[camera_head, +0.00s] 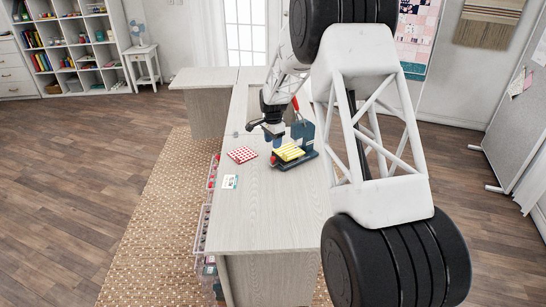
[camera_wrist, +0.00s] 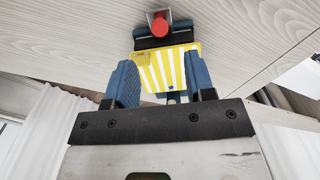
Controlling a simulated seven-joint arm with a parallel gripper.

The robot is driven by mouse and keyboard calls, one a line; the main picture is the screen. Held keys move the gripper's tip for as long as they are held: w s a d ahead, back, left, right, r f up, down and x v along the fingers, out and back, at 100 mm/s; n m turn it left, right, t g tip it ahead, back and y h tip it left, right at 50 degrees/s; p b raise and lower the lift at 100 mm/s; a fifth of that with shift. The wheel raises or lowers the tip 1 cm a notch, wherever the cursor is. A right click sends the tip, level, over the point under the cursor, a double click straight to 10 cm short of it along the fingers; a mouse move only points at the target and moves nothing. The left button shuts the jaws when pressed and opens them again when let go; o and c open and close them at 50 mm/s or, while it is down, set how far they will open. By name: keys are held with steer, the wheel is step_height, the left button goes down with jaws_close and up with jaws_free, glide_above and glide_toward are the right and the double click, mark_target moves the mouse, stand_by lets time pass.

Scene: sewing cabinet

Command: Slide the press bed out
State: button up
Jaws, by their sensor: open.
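A dark blue press (camera_head: 303,132) with a red lever handle (camera_head: 295,104) stands on the cabinet top. A yellow, white-striped piece (camera_head: 288,152) lies at its base, over the press bed; how far the bed is out is hard to tell. My open gripper (camera_head: 275,141) is just left of the press, close to the yellow piece. In the wrist view, my two blue fingers (camera_wrist: 160,78) stand apart on either side of the yellow striped piece (camera_wrist: 165,68). A small blue-grey part shows between them, partly hidden. The press's red knob (camera_wrist: 159,24) lies beyond. Contact cannot be told.
A red-and-white patterned square (camera_head: 242,155) and a small white card (camera_head: 229,181) lie left of the press on the pale wooden cabinet top (camera_head: 270,210). The front part of the top is clear. Clear drawers (camera_head: 203,228) show along the cabinet's left side.

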steer(key=shift+f, duration=0.15)
steer(key=shift+f, duration=3.7)
steer(key=shift+c, duration=0.3)
jaws_close()
